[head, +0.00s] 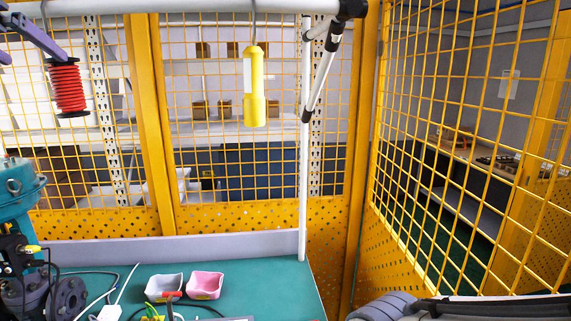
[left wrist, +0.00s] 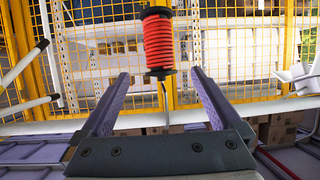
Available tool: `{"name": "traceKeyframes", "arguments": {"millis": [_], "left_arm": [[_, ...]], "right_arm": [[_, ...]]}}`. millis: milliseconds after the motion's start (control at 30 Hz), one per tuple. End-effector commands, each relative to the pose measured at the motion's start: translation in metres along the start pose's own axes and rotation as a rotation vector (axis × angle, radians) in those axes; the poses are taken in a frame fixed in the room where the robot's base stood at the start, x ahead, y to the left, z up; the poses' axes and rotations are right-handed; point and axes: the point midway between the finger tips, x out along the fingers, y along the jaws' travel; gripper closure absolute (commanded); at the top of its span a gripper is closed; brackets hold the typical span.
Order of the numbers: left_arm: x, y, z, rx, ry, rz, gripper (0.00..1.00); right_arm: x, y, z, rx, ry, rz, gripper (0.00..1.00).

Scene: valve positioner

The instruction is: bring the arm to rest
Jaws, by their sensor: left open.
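My left gripper (head: 36,48) is at the upper left of the head view, with its purple fingers partly cut off by the frame edge. In the left wrist view my left gripper (left wrist: 158,76) is open, its two purple fingers wide apart with nothing held between them. A red coiled hose or cord on a black spool (head: 67,87) shows beside the fingers in the head view. The spool (left wrist: 158,42) shows beyond the fingertips in the left wrist view; whether they touch cannot be told. My right gripper is not in view.
A teal valve actuator (head: 20,190) stands at the left. The green bench (head: 255,285) holds a grey bin (head: 164,286), a pink bin (head: 205,286) and cables. A yellow lamp (head: 254,90) hangs from a white rail (head: 210,6). Yellow mesh fencing (head: 450,150) encloses the back and right.

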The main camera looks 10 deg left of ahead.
Motion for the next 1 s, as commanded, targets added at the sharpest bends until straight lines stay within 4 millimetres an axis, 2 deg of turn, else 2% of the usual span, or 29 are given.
{"name": "traceKeyframes", "arguments": {"millis": [167,600,700,833,1000], "left_arm": [[0.019,0.001,-0.001,-0.001,-0.002,0.005,0.01],[0.104,0.001,-0.002,-0.001,-0.005,0.005,0.01],[0.098,0.0,-0.015,0.0,-0.001,0.0,0.01],[0.095,0.0,-0.022,0.0,-0.001,0.0,0.01],[0.089,-0.001,-0.017,0.0,0.0,0.0,0.01]], "right_arm": [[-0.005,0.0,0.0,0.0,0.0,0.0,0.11],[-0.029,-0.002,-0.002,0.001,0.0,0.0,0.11],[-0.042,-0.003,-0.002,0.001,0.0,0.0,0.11],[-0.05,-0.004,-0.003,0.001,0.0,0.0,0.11],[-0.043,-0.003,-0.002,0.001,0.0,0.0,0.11]]}}
